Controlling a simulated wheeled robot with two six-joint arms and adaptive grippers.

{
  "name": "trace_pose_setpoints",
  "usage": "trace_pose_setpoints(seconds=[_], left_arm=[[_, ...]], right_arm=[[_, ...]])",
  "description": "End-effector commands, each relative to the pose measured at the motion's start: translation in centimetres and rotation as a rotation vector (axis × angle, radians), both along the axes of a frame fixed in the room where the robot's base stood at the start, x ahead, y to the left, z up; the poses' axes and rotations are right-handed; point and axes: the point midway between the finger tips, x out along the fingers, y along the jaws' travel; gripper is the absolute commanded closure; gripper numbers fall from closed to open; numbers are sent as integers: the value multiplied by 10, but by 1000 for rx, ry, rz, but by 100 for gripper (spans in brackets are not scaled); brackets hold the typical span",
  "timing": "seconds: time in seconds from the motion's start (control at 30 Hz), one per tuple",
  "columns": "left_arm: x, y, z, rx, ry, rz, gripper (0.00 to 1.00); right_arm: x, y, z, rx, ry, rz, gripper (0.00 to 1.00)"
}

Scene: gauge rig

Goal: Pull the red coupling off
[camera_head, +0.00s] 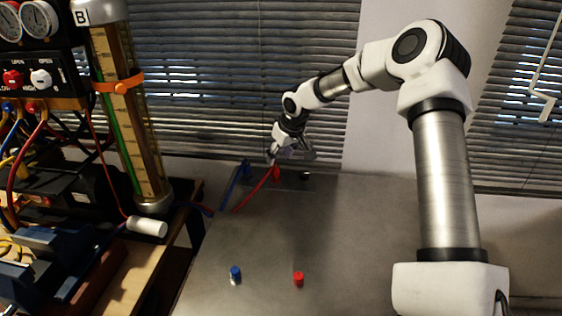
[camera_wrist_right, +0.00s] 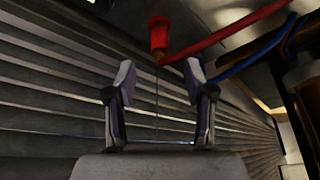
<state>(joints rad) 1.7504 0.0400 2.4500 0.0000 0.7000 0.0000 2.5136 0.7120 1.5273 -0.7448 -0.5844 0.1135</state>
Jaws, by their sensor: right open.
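The red coupling (camera_head: 276,173) is at the back of the grey table, with a red hose running from it toward the lower left. In the right wrist view the red coupling (camera_wrist_right: 158,36) shows above the fingertips, in line with the gap between them, its red hose leading off right. My right gripper (camera_head: 291,153) is just above and beside the coupling in the head view. In the right wrist view the gripper (camera_wrist_right: 160,75) is open, with nothing between its fingers. My left gripper is not in view.
A blue coupling (camera_head: 246,169) with a blue hose stands left of the red one. A blue-topped piece (camera_head: 235,273) and a red piece (camera_head: 298,279) stand on the front of the table. A gauge rig with a tall tube (camera_head: 130,110) is at left. The table's middle is clear.

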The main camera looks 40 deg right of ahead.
Motion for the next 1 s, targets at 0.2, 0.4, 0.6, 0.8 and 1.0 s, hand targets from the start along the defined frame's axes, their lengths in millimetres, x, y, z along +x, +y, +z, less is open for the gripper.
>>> trace_pose_setpoints(seconds=[0.2,0.4,0.6,0.8,1.0], left_arm=[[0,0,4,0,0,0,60],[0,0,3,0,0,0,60],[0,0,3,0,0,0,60],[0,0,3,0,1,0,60],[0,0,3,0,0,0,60]], right_arm=[[14,-2,-37,-1,5,-2,47],[24,-3,-59,-1,2,-2,47],[25,-3,-61,-1,0,-1,47],[25,-3,-61,0,1,-1,96],[25,-3,-61,0,1,-1,98]])
